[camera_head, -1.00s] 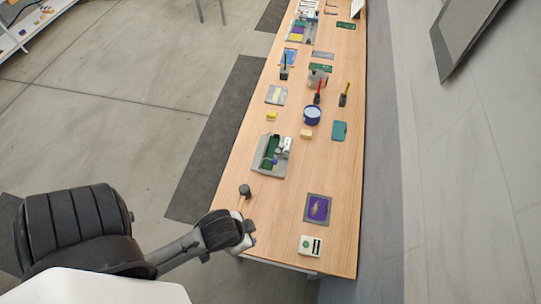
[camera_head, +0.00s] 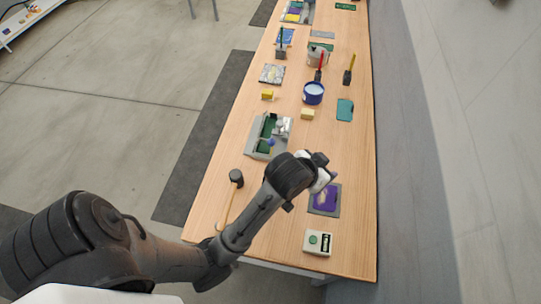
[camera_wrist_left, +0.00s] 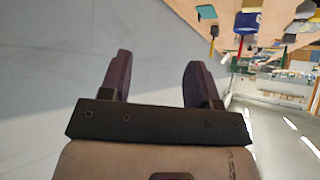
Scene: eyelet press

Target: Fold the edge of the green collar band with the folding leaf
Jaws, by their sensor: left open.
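I cannot clearly tell which part is the folding leaf. My left gripper (camera_head: 324,170) is over the table, right of and nearer than the fixture, apart from it. In the left wrist view its two fingers (camera_wrist_left: 158,80) are spread with nothing between them. The fixture is not recognisable in that view. My right gripper is not in view.
A mallet (camera_head: 236,178) lies left of my left arm. A purple pad (camera_head: 325,199) is partly under the gripper. A white box with a green button (camera_head: 318,242) stands near the front. Beyond are a blue pot (camera_head: 313,93), a teal piece (camera_head: 345,110) and yellow blocks (camera_head: 307,114).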

